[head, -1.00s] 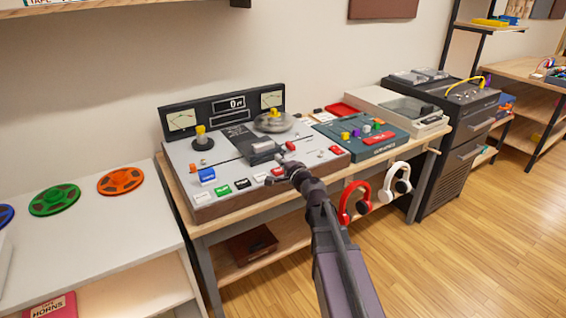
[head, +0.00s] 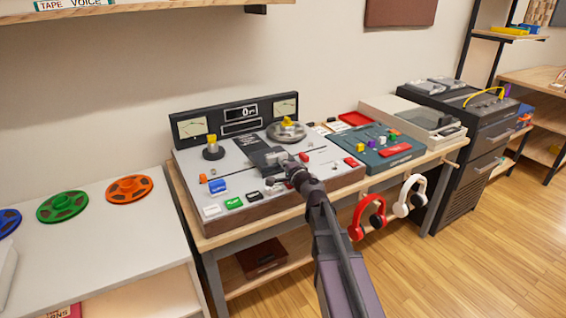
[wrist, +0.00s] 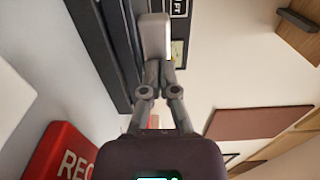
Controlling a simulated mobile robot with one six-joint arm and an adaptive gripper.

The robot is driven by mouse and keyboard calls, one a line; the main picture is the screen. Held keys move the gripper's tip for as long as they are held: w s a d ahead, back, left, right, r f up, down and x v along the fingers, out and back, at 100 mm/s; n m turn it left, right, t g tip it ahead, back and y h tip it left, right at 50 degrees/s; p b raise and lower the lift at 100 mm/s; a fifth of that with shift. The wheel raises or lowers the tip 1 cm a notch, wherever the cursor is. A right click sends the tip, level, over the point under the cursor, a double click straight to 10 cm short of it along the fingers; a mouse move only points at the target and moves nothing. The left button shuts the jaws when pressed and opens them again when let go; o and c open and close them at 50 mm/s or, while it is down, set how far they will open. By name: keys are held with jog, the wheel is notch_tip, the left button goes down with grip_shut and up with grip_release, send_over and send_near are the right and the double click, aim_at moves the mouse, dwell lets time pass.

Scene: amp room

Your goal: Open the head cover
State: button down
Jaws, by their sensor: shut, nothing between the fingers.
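The head cover (head: 262,157) is a grey block in the middle of the tape machine's deck (head: 235,213), behind the row of buttons. It looks closed, lying low on the deck. My gripper (head: 283,166) is at the front right of the cover, its fingers shut and empty. In the wrist view my gripper (wrist: 158,72) points at a light grey rounded block (wrist: 154,37), probably part of the cover. I cannot tell whether the fingertips touch it. My wrist hides part of the deck's front.
A yellow-topped post (head: 213,148) and a metal reel hub (head: 287,130) flank the cover; a meter panel (head: 240,118) stands behind. A red REC button (wrist: 62,152) is close to my wrist. A green mixer (head: 385,150) is right; red headphones (head: 367,217) hang in front.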

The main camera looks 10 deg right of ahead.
aim_at(266, 150)
jog(key=shift+w, duration=0.1)
jog(key=x, duration=1.2)
jog(key=shift+s, duration=0.2)
jog(key=v, duration=1.3)
jog(key=shift+s+d, duration=0.15)
jog(key=shift+s, duration=0.2)
